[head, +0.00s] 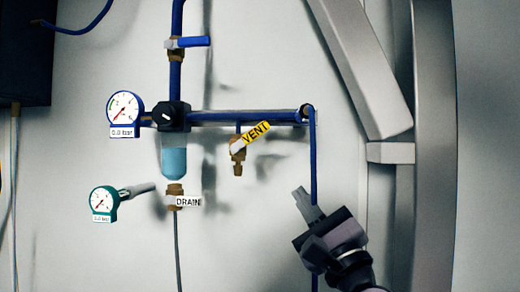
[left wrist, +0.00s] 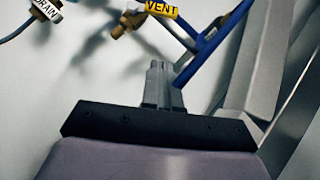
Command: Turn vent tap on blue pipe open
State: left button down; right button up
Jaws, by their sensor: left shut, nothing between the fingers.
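The vent tap has a yellow handle marked VENT (head: 256,134), tilted up to the right, over a brass body (head: 238,158). It hangs under the horizontal blue pipe (head: 250,118). The handle also shows at the top of the left wrist view (left wrist: 161,8), with the brass body (left wrist: 128,22) beside it. My left gripper (head: 303,194) is below and right of the tap, beside the thin vertical blue pipe, and apart from the handle. Its fingers are shut and empty, and they show in the left wrist view (left wrist: 156,68) too. My right gripper is in neither view.
A filter with a light blue bowl (head: 174,157) and a tap marked DRAIN (head: 188,202) are at left. Two gauges (head: 125,110) (head: 102,203) stand left of these. A blue-handled valve (head: 193,42) is above. Grey metal beams (head: 435,150) stand at right.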

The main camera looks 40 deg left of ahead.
aim_at(249, 138)
pick_arm(q)
jog(key=s+r+p+x, duration=0.1)
jog(key=p+x, duration=0.4)
jog(key=x, duration=0.8)
jog(key=shift+s+r, duration=0.35)
jog(key=shift+s, duration=0.2)
jog(key=shift+a, duration=0.15)
